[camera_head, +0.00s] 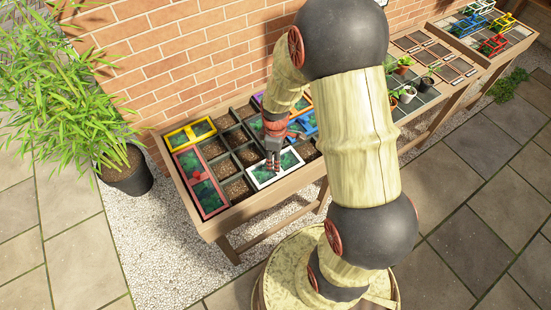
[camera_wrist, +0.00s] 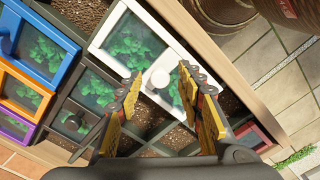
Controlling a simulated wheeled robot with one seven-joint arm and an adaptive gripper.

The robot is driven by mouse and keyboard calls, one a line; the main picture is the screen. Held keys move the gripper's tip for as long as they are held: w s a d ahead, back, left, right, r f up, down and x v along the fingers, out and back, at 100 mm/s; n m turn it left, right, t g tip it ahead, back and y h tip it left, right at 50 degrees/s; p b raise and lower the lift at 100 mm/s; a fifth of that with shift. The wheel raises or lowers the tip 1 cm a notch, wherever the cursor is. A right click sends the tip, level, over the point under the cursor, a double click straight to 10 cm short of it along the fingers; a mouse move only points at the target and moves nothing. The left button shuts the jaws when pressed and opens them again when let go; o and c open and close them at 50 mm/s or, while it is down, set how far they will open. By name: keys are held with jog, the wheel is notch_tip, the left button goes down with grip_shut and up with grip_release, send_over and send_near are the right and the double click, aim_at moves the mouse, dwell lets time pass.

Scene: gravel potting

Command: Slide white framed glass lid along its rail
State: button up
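The white framed glass lid (camera_head: 290,161) lies near the front edge of the planter table, with green leaves showing under its glass. The lid also shows in the wrist view (camera_wrist: 128,42), where it has a round pale knob (camera_wrist: 160,78). My gripper (camera_head: 272,170) reaches down over the lid from above and hides part of its middle. In the wrist view my gripper (camera_wrist: 162,77) is open, with one yellow-and-dark finger on each side of the knob. Gaps show between the fingers and the knob; whether the fingertips are at knob height I cannot tell.
Red (camera_head: 198,181), yellow (camera_head: 190,134) and blue (camera_head: 308,121) framed lids sit over other compartments. A purple lid (camera_wrist: 14,126) shows beyond the blue one. Several compartments hold bare soil (camera_head: 239,187). A wooden table edge (camera_head: 250,205) runs along the front, a brick wall behind.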

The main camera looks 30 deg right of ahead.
notch_tip(320, 180, up, 12)
dwell(0.5)
jog(key=shift+f, duration=0.1)
jog(key=s+a+r+m+t, duration=0.2)
jog(key=s+a+r+m, duration=0.2)
jog(key=s+r, duration=0.3)
jog(key=s+a+r+m+t, duration=0.3)
jog(key=s+a+r+m, duration=0.2)
jog(key=r, duration=0.8)
jog(key=shift+s+a+r+t, duration=0.3)
jog(key=shift+s+a, duration=0.55)
jog(key=shift+s, duration=0.3)
